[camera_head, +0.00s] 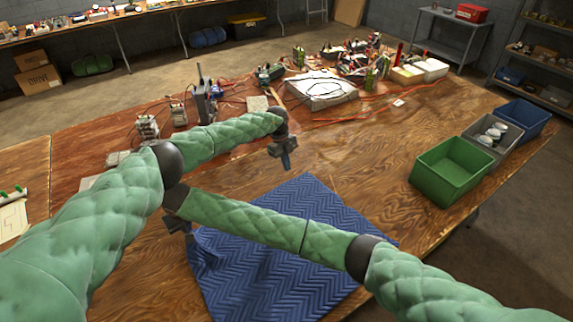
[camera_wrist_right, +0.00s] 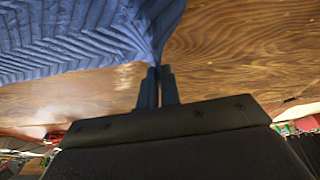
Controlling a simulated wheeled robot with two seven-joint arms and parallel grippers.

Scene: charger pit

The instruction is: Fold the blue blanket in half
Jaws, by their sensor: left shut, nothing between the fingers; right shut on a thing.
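The blue blanket (camera_head: 309,205) with a zigzag pattern lies on the wooden table, partly hidden behind my right arm. My right gripper (camera_head: 188,236) reaches across to the blanket's left side. In the right wrist view my right gripper (camera_wrist_right: 158,72) is shut on a gathered corner of the blue blanket (camera_wrist_right: 75,35), with the cloth drawn to a point at the fingertips. My left gripper (camera_head: 288,160) is shut and empty above the table, beyond the blanket's far edge and apart from it.
Green (camera_head: 453,171), grey (camera_head: 493,132) and blue (camera_head: 523,116) bins stand along the table's right side. Electronics, tools and orange cables crowd the far end around a white device (camera_head: 320,90). Bare wood lies between blanket and bins. My two arms cross close together at left.

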